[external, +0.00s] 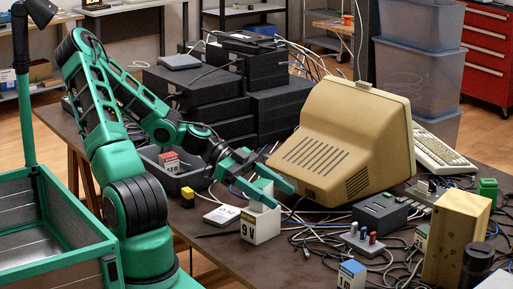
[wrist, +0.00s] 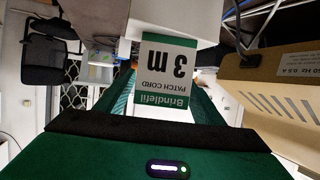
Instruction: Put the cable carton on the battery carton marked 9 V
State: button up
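The cable carton (wrist: 168,72) is a small white box with a green band, printed "Brindlefil PATCH CORD 3 m". It appears upside down in the wrist view. My gripper (external: 264,180) has its green fingers on either side of it and looks shut on it. In the external view the cable carton (external: 262,193) is partly hidden by the near finger. It is directly above the white battery carton marked 9 V (external: 261,227), and their edges seem to meet; I cannot tell if its weight rests there. A white box face (wrist: 178,18) borders it in the wrist view.
A beige monitor (external: 345,140) stands close right of my gripper. A red-labelled carton (external: 169,160) is in the grey tray at left, and a blue-labelled carton (external: 352,275) is at the front edge. Loose cables cover the right side; black boxes (external: 215,95) are stacked behind.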

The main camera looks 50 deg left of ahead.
jog(key=v, duration=1.2)
dwell(0.3)
jog(key=s+d+r+n+g+y, duration=0.2)
jog(key=d+n+g+y, duration=0.15)
jog(key=d, duration=0.35)
jog(key=s+d+r+n+g+y, duration=0.1)
jog(key=s+d+n+g+y, duration=0.2)
jog(key=d, duration=0.4)
jog(key=s+d+t+y, duration=0.1)
jog(key=s+d+y, duration=0.5)
jog(key=s, duration=0.7)
jog(key=shift+s+d+r, duration=0.2)
jog(key=shift+d+r, duration=0.3)
jog(key=shift+d, duration=0.05)
